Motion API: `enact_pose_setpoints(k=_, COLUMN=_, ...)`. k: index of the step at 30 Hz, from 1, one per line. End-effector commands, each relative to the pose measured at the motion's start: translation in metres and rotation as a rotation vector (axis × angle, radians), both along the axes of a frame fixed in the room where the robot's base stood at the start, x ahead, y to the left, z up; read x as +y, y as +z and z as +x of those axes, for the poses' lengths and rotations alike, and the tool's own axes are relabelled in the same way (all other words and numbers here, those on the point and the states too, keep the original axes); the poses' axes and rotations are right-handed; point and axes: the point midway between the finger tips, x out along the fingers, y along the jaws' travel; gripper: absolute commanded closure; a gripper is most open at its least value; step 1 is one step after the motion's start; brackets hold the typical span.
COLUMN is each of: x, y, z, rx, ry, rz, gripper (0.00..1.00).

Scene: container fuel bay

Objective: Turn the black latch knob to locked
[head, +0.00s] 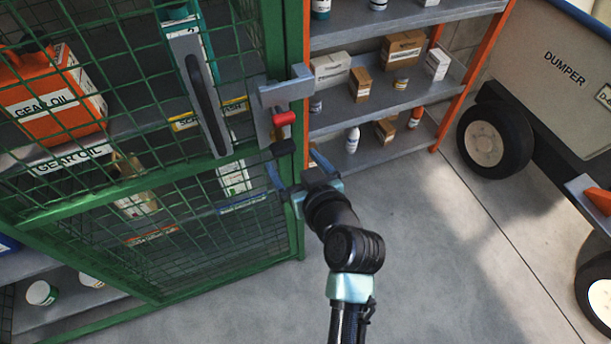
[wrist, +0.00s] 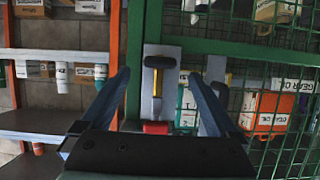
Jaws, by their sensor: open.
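The black latch knob (head: 283,147) is at the lower end of a grey latch plate (head: 263,118) on the green mesh cage door. In the wrist view the black knob (wrist: 158,62) shows as a bar crosswise on a yellow stem, against the grey plate (wrist: 148,98). A red knob (head: 284,118) sits above the black one; it also shows low in the wrist view (wrist: 157,127). My gripper (head: 298,168) is open and empty, just below and in front of the black knob. In the wrist view its fingers (wrist: 158,76) stand apart on either side of the knob, with gaps visible.
The green mesh door (head: 160,175) carries a long grey handle plate (head: 185,50) with a dark grip. Behind the mesh is an orange gear oil can (head: 50,95). Open shelves (head: 380,97) stand to the right. A dumper (head: 545,75) stands further right, with clear floor between.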

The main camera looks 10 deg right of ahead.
Motion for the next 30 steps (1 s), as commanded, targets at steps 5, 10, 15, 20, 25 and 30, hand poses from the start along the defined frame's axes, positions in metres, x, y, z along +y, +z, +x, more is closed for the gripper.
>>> enact_pose_setpoints(k=5, x=-0.009, y=0.012, z=-0.030, rx=0.001, ry=-0.002, rz=0.000, gripper=0.05)
enact_pose_setpoints(k=10, x=-0.013, y=0.020, z=-0.047, rx=0.000, ry=-0.001, rz=0.001, gripper=0.05)
enact_pose_setpoints(k=15, x=-0.015, y=0.022, z=-0.053, rx=0.001, ry=0.000, rz=0.001, gripper=0.05)
enact_pose_setpoints(k=20, x=-0.015, y=0.023, z=-0.053, rx=0.001, ry=0.000, rz=0.001, gripper=0.05)
enact_pose_setpoints(k=25, x=-0.014, y=0.023, z=-0.053, rx=0.000, ry=0.000, rz=0.001, gripper=0.05)
enact_pose_setpoints(k=30, x=-0.014, y=0.023, z=-0.053, rx=0.000, ry=0.000, rz=0.001, gripper=0.05)
